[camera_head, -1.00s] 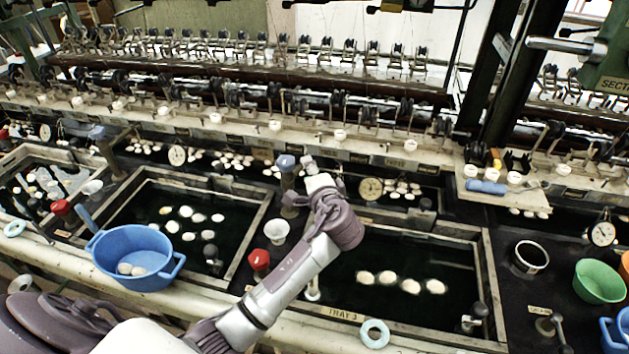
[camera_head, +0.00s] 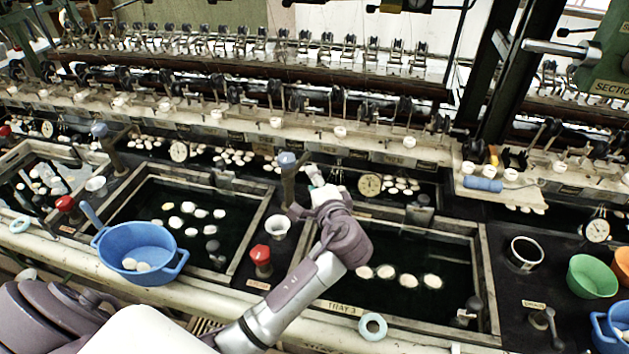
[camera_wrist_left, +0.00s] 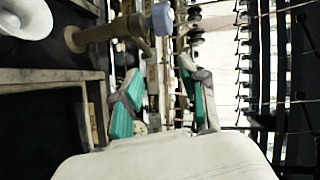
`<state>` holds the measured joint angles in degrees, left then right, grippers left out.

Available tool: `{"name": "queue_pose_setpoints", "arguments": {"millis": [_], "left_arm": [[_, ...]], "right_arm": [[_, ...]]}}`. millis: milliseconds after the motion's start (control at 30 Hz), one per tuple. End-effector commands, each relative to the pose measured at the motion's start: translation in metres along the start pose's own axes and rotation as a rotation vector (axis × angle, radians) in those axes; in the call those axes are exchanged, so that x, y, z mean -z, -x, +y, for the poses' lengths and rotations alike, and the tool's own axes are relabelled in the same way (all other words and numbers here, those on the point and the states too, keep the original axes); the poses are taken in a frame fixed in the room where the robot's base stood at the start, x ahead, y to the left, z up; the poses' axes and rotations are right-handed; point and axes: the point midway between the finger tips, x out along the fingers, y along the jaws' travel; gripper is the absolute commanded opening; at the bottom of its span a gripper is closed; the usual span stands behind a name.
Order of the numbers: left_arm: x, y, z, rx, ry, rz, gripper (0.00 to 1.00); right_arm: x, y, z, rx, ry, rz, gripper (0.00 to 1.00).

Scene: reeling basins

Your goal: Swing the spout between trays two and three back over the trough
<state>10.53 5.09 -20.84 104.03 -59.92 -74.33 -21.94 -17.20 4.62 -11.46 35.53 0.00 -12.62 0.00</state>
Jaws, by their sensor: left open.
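The spout (camera_head: 288,178) is a post with a blue cap, standing between tray two (camera_head: 262,215) and tray three (camera_head: 484,262). In the left wrist view its post and blue cap (camera_wrist_left: 162,18) lie at the upper left. Its outlet arm is hard to make out beside my gripper. My left gripper (camera_head: 312,180) is just right of the post in the head view. In the left wrist view the gripper (camera_wrist_left: 163,92) has its two teal-padded fingers apart, with nothing between them. The trough (camera_head: 330,172) runs behind the trays. My right gripper is in neither view.
A white funnel (camera_head: 277,228) and a red knob (camera_head: 261,255) stand near the post's foot. A blue basin (camera_head: 140,250) sits at the front of tray two. A pale ring (camera_head: 373,326) lies on the front ledge. Gauges and reeling machinery line the back.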

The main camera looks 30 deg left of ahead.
Motion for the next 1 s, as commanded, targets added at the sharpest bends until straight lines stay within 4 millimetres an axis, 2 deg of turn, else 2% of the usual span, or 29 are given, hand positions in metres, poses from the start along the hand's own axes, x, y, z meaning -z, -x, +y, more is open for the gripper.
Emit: {"name": "queue_pose_setpoints", "arguments": {"millis": [300,400,467,567,600,700,800,1000], "left_arm": [[0.000,0.000,0.000,0.000,0.000,-0.001,0.43],[0.003,0.000,0.002,0.001,0.004,0.004,0.28],[0.013,0.000,0.005,0.005,0.015,0.017,0.18],[0.038,0.002,0.017,0.009,0.043,0.045,0.02],[0.047,0.002,0.023,0.012,0.051,0.052,0.00],[0.061,0.001,0.037,0.028,0.061,0.044,0.00],[0.062,-0.005,0.046,0.055,0.061,0.010,0.00],[0.054,-0.015,0.050,0.091,0.056,-0.046,0.00]], "right_arm": [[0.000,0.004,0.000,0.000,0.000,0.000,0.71],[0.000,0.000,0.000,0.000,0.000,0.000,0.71],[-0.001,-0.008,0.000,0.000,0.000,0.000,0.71],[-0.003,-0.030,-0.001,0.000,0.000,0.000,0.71],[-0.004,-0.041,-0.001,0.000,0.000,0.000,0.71],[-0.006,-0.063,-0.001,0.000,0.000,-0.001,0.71],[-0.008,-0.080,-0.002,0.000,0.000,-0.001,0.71],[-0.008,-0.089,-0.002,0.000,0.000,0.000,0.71]]}}
